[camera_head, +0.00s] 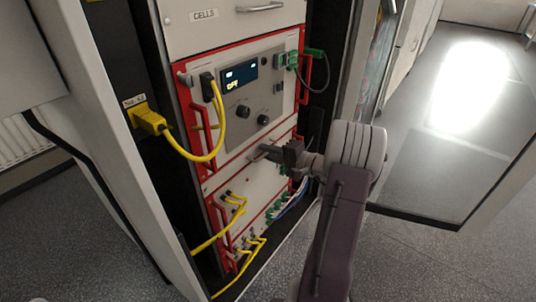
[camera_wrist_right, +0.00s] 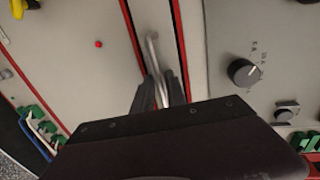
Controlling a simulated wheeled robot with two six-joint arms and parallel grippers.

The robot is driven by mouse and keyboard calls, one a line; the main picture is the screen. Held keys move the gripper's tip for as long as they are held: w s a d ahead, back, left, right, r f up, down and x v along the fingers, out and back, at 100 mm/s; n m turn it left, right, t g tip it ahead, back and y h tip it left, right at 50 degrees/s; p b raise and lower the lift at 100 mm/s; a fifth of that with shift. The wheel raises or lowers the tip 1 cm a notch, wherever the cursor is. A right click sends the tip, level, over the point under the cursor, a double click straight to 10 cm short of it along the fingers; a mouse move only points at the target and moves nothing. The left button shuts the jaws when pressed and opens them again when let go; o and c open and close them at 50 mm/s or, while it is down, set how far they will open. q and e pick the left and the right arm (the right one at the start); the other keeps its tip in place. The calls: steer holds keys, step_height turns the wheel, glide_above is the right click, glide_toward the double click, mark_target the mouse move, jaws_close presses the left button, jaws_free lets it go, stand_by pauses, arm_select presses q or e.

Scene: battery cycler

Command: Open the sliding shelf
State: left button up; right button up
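The sliding shelf (camera_wrist_right: 163,22) appears as a narrow grey front between two red edges in the right wrist view. In the head view it lies low in the rack, below the panel with the display, and looks flush with the rack front. Its silver handle (camera_wrist_right: 151,50) also shows in the head view (camera_head: 262,152). My right gripper (camera_head: 288,153) is at the handle, and its two dark fingers (camera_wrist_right: 160,92) sit close on either side of the bar, seemingly shut on it. The fingers partly hide the handle's near end. My left gripper is not in view.
Above is an instrument panel (camera_head: 240,95) with a display reading OFF, and a CELLS drawer (camera_head: 215,30). Yellow cables (camera_head: 212,140) hang at the left of the rack. Green connectors (camera_head: 275,208) sit lower right. An open cabinet door (camera_head: 465,130) stands right; grey floor (camera_head: 410,260) lies in front.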

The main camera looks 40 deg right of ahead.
jaws_close()
stand_by(1.4)
